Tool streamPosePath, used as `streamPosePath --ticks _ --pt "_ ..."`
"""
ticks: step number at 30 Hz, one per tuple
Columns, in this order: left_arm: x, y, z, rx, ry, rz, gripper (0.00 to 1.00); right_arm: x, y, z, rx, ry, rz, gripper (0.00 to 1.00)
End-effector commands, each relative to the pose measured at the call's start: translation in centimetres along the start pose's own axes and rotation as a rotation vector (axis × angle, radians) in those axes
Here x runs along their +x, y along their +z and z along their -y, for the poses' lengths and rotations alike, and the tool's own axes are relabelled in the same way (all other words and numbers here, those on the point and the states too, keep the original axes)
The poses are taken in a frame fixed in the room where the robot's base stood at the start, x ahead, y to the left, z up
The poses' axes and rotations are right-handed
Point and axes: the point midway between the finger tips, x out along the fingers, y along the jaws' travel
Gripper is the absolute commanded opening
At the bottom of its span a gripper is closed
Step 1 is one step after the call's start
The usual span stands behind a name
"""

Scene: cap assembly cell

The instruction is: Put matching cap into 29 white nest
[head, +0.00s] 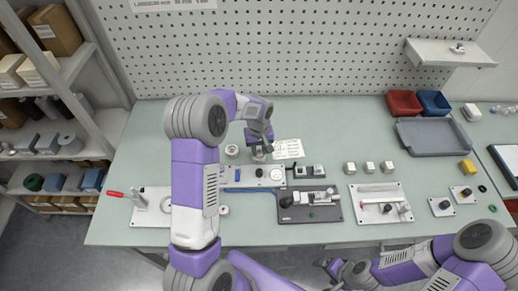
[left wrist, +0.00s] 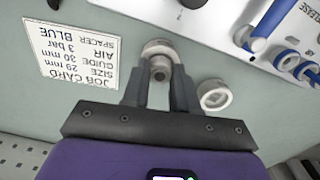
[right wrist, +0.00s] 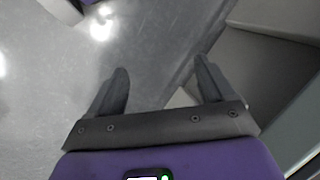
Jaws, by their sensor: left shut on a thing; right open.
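My left gripper (head: 262,148) is shut on a pale round cap with a metallic centre (left wrist: 158,50), low over the bench's back middle. Its fingers (left wrist: 159,75) sit on either side of the cap's centre; I cannot tell whether the cap touches the bench. A second white ring-shaped cap (left wrist: 214,95) lies beside it; it also shows in the head view (head: 232,151). A white plate (head: 240,182) with fittings and blue hose lies in front. I cannot read a 29 on any nest. My right gripper (right wrist: 160,75) is open and empty, off the bench's front edge (head: 335,266).
A job card (head: 289,148) lies just right of my left gripper. A dark fixture (head: 300,214) and white fixture plates (head: 365,213) stand along the front. Small white-topped blocks (head: 368,167), a grey tray (head: 432,135) and red bin (head: 404,103) are to the right.

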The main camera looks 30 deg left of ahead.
Motion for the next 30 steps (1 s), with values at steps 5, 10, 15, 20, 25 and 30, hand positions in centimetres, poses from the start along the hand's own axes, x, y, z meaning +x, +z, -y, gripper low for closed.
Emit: streamPosePath --ticks 5,10,15,20,25,30 --pt "0.08 0.0 0.0 0.0 0.0 0.0 0.16 0.05 0.0 -0.02 0.0 0.0 0.0 0.82" --pt "0.33 0.01 0.0 0.0 0.0 0.0 0.16 0.23 -0.01 -0.09 0.0 0.0 0.0 0.82" --pt "0.6 0.01 -0.01 0.0 0.0 0.0 0.16 0.41 -0.02 -0.15 0.0 0.0 0.0 0.82" --pt "0.8 0.01 -0.01 0.0 0.0 0.0 0.16 0.54 -0.02 -0.2 0.0 0.0 0.0 0.82" --pt "0.74 0.01 0.0 0.0 0.0 0.0 0.16 0.49 -0.02 -0.18 0.0 0.0 0.0 0.82" --pt "0.74 0.01 0.0 0.0 0.0 0.0 0.51 0.49 -0.02 -0.18 0.0 0.0 0.0 0.82"
